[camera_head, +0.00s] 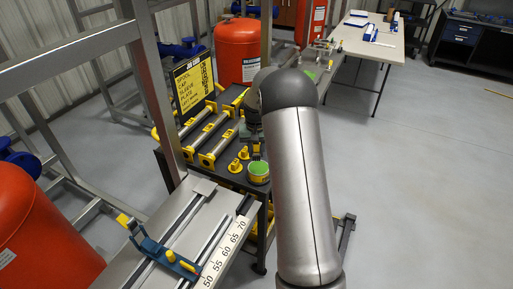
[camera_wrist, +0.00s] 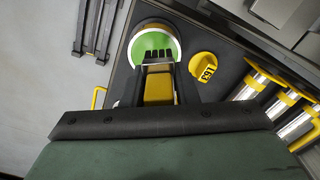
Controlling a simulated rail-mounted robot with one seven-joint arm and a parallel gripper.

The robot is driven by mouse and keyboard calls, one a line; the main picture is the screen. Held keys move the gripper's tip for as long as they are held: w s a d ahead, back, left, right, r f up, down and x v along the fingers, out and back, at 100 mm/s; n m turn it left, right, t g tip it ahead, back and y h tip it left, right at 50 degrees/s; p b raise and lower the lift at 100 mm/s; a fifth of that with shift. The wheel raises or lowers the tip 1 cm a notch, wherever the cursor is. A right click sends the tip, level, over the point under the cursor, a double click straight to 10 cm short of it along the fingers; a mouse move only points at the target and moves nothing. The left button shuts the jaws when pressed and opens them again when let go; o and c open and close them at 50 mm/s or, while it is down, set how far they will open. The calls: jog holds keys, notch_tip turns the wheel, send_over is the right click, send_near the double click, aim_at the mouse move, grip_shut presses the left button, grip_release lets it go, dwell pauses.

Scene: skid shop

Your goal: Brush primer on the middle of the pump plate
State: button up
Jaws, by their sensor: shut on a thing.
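My gripper (camera_wrist: 158,62) points down over the black bench top and is shut on a yellow piece (camera_wrist: 158,90), which looks like the brush's handle. The bristles cannot be made out clearly. Just beyond the fingertips is a round primer pot with green inside (camera_wrist: 147,42); whether the brush touches the green is not clear. There my arm hides much of the gripper and the brush. I cannot pick out the pump plate with certainty.
Yellow caps (camera_head: 235,166) stand beside the pot; one shows a number label in the wrist view (camera_wrist: 205,67). Yellow-ended spools (camera_head: 213,142) lie behind them, near a job-card sign (camera_head: 194,80). A scaled rail fixture with a blue clamp (camera_head: 160,249) is in front. Open floor lies right.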

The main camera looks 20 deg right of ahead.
aim_at(259, 168)
jog(key=shift+w+d+f, duration=0.1)
jog(key=shift+w+d, duration=0.25)
jog(key=shift+d, duration=0.45)
jog(key=shift+a+f+b, duration=0.1)
jog(key=shift+f+b, duration=1.45)
jog(key=shift+f, duration=1.25)
jog(key=shift+s+f+b, duration=0.15)
jog(key=shift+f+b, duration=0.35)
jog(key=shift+f, duration=0.15)
jog(key=shift+r+p, duration=1.8)
jog(key=shift+r, duration=1.85)
jog(key=shift+a+f, duration=0.1)
